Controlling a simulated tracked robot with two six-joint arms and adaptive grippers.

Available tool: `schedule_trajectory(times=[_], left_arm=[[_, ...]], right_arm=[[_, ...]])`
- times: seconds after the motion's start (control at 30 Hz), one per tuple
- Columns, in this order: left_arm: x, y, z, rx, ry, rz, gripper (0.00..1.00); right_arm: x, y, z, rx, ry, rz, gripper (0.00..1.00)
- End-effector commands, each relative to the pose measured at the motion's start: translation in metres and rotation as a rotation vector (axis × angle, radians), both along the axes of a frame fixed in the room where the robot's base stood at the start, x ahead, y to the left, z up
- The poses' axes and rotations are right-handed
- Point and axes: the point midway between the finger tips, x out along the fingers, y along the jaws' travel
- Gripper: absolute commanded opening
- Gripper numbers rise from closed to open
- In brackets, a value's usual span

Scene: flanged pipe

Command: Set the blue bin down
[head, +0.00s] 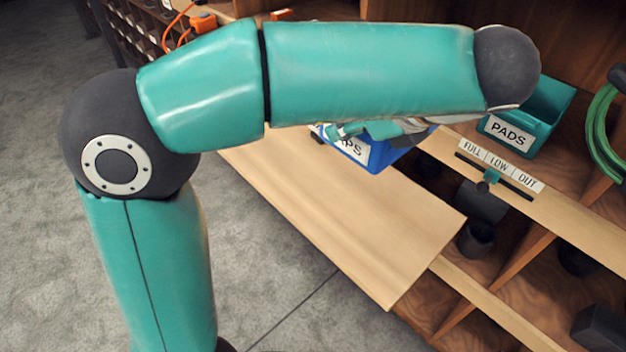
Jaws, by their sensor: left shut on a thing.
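The blue bin (388,158) shows below my left forearm, over the far right part of the pale wooden board. Its white label ends in "PS"; the rest is covered. My left gripper (378,130) is mostly hidden behind the arm and is shut on the blue bin at its top. The bin looks tilted in the picture. I cannot tell whether its underside touches the board. My right gripper is not in view.
A wooden board (350,215) juts out, its near part bare. A teal bin marked PADS (515,132) stands on the shelf at right, behind a FULL/LOW/OUT slider strip (492,175). Green hose (603,135) hangs at far right. Dark cubbies lie below.

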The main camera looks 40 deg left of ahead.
Motion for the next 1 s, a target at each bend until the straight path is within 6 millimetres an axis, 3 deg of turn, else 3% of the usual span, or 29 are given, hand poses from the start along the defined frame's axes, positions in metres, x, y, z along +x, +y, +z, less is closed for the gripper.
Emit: schedule_trajectory(times=[0.17,0.8,1.0], left_arm=[[-0.001,0.001,-0.034,0.002,0.005,0.0,0.0],[-0.001,0.001,-0.203,0.003,0.007,0.0,0.0],[0.0,0.0,-0.23,0.001,0.001,0.0,0.0]], right_arm=[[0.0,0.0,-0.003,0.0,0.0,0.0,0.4],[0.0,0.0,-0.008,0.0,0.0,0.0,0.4],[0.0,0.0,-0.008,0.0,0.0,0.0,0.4]])
